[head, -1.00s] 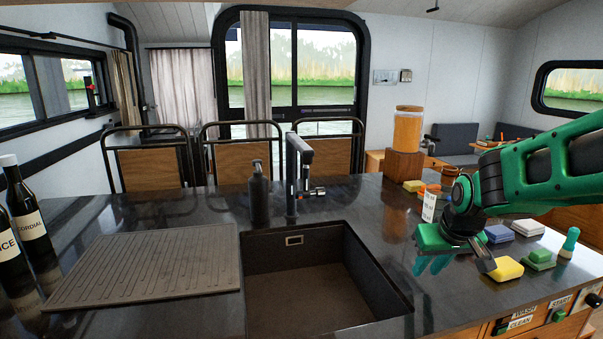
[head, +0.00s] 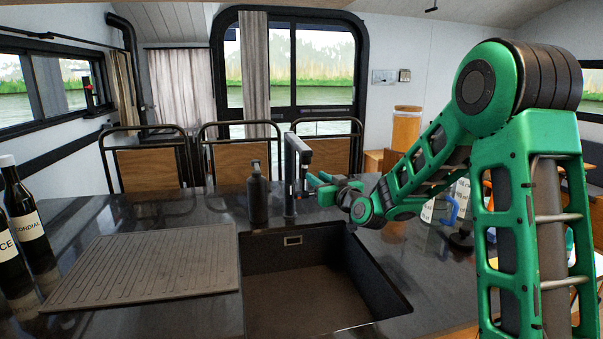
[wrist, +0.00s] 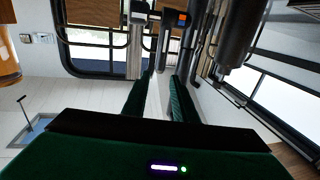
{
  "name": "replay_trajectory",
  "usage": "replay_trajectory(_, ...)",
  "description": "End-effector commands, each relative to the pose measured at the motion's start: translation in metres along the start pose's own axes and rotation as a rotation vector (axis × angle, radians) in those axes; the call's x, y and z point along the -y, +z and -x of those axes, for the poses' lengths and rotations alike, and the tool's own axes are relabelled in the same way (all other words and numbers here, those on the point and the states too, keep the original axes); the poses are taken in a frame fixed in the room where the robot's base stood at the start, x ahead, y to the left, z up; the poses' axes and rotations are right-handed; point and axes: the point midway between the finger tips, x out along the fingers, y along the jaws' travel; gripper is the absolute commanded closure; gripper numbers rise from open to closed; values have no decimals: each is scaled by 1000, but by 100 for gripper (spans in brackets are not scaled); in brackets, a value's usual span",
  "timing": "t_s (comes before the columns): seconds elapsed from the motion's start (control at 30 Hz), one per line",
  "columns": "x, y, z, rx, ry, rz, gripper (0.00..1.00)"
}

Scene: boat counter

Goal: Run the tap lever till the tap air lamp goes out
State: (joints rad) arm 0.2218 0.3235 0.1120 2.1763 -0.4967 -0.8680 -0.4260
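The black tap (head: 291,170) stands upright behind the sink, with its spout head facing my gripper. My gripper (head: 312,186) is level with the tap's side, just right of its upright; whether it touches the lever cannot be told. In the wrist view my gripper's two green fingers (wrist: 160,92) are apart with nothing seen between them. The tap (wrist: 160,20) lies beyond the fingertips there. A small orange patch (wrist: 183,18), perhaps the lamp, shows on it, and a pale block (wrist: 138,14), perhaps the lever, lies to its left.
The dark soap bottle (head: 258,198) stands close left of the tap. The sink (head: 372,262) opens in front, with a ribbed drainboard (head: 150,265) to its left. Two labelled bottles (head: 30,230) stand at far left. My arm hides much of the right counter.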

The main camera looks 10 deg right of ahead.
Motion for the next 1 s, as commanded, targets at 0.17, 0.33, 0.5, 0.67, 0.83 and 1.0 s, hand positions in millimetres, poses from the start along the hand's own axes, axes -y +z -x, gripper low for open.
replay_trajectory(0.17,1,0,-28,-1,-2,1,75)
replay_trajectory(0.33,1,0,-58,0,-1,1,75)
replay_trajectory(0.5,1,0,-83,1,-1,0,75)
replay_trajectory(0.67,1,0,-95,2,-1,1,75)
replay_trajectory(0.83,0,0,-99,2,0,1,75)
replay_trajectory(1.0,0,0,-99,2,0,1,75)
